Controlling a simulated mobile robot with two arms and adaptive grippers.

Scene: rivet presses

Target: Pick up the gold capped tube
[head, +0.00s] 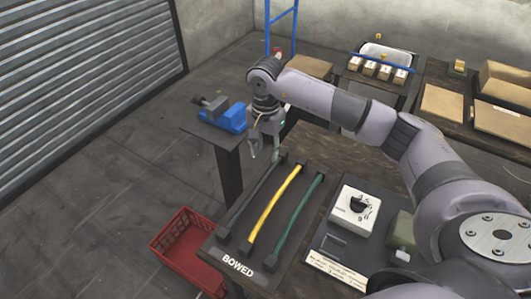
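A tray labelled BOWED (237,265) holds a dark tube (247,201), a bowed yellow tube (274,207) and a bowed green tube (298,218), side by side on dark end blocks. I cannot make out a gold cap on any of them. My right gripper (265,152) points down at the far end of the dark tube. Its fingers look apart, with nothing clearly between them; whether it touches the tube cannot be told. My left gripper is out of view.
A white dial box (352,216) stands right of the tray. A red crate (185,252) sits on the floor at left. A blue vise (225,116) is on a stand beyond. Boxes (505,85) lie on back tables. My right arm spans the right side.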

